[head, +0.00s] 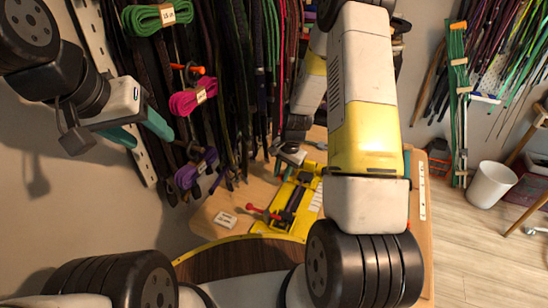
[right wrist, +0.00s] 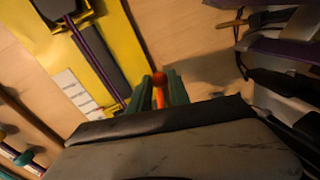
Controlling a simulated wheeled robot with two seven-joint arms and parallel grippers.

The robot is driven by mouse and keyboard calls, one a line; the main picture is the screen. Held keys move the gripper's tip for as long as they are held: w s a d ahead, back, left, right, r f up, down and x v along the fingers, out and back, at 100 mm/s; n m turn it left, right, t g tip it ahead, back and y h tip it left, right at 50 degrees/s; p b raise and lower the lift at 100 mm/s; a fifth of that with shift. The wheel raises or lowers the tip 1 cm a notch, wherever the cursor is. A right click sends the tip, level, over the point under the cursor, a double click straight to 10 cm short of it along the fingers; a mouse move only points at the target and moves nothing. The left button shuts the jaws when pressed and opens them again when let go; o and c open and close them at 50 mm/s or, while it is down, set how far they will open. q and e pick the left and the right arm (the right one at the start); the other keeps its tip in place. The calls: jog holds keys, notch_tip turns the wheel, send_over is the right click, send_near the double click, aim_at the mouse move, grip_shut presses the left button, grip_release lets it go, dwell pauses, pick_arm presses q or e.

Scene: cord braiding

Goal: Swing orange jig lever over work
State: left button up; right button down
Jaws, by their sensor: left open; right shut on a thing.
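The yellow jig (head: 272,226) lies on the wooden bench in the head view, and part of it (right wrist: 128,40) shows in the right wrist view. A dark purple cord (right wrist: 95,62) runs along it. The orange lever (right wrist: 159,88), with a red-orange rounded end, stands between the teal fingers of my right gripper (right wrist: 160,90), which is shut on it. In the head view my right gripper (head: 287,171) is beside the jig's far end, and the lever cannot be made out there. My left gripper (head: 138,130) is open and empty, in front of the wall at left.
A red-knobbed handle (head: 262,211) sticks out left of the jig. A small white label (head: 225,219) lies on the bench. Green (head: 158,17), magenta (head: 193,97) and purple (head: 197,168) cord bundles hang near my left gripper.

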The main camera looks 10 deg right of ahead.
jog(key=shift+w, duration=0.1)
jog(key=m, duration=0.1)
jog(key=w+a+m, duration=0.1)
jog(key=m, duration=0.1)
jog(key=shift+w+h, duration=0.15)
jog(key=shift+h, duration=0.15)
jog(key=w+m, duration=0.1)
jog(key=m, duration=0.1)
jog(key=w+m, duration=0.1)
jog(key=shift+a+m+t+h, duration=0.2)
jog(key=shift+m+t+h, duration=0.1)
jog(key=shift+m, duration=0.1)
jog(key=w+m, duration=0.1)
jog(key=m, duration=0.2)
jog(key=shift+w+m+h, duration=0.3)
jog(key=shift+w, duration=0.1)
jog(key=shift+w+d+m+h, duration=0.2)
jog(key=shift+w+m, duration=0.2)
jog(key=shift+m, duration=0.5)
jog(key=shift+w+d+m+h, duration=0.15)
jog(key=shift+w+m, duration=0.25)
jog(key=shift+m, duration=0.5)
jog(key=shift+d, duration=0.1)
jog(key=c, duration=1.2)
grip_release()
jog(key=shift+c, duration=0.2)
